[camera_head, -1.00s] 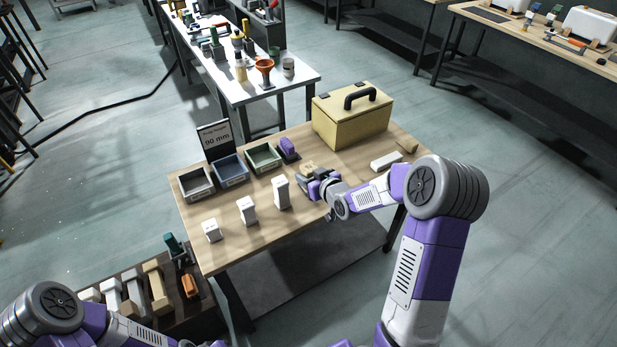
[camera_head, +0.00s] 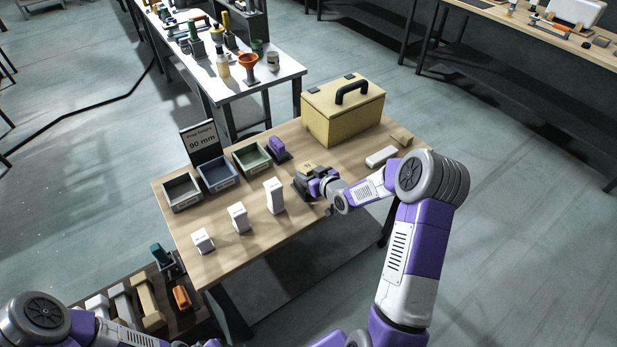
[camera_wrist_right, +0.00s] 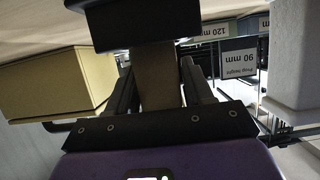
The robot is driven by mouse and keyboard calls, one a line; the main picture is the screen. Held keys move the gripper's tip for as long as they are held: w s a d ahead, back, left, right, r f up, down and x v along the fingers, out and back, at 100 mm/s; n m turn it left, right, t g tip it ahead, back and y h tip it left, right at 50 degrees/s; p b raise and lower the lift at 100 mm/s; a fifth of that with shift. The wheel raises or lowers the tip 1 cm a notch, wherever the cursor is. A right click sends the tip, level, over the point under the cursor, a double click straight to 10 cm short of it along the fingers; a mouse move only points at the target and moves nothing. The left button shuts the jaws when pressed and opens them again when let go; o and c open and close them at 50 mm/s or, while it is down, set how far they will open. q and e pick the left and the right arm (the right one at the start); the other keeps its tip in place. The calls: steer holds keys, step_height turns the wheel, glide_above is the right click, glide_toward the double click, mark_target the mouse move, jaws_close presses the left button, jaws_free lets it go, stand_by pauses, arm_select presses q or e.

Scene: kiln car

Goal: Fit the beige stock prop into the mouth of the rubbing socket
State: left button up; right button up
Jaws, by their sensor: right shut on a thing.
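The beige stock prop (camera_wrist_right: 158,75) stands between the fingers of my right gripper in the right wrist view, which looks upside down. My right gripper (camera_head: 312,182) is shut on it at the table's middle right. One end of the prop meets a dark block (camera_wrist_right: 130,22), which seems to be the rubbing socket; its mouth is hidden, so I cannot tell how deep the prop sits. In the head view the dark block (camera_head: 303,187) is partly covered by the gripper. My left arm shows at the lower left, its gripper out of sight.
Three white props (camera_head: 239,217) stand left of the gripper. Grey, blue and green bins (camera_head: 217,174), a 90 mm sign (camera_head: 202,141) and a purple object (camera_head: 278,148) are behind. A yellow toolbox (camera_head: 342,108) stands at the back right. A white bar (camera_head: 381,156) lies at the right.

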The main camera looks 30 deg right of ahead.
steer(key=shift+f, duration=0.5)
steer(key=shift+f, duration=0.15)
steer(key=o, duration=1.1)
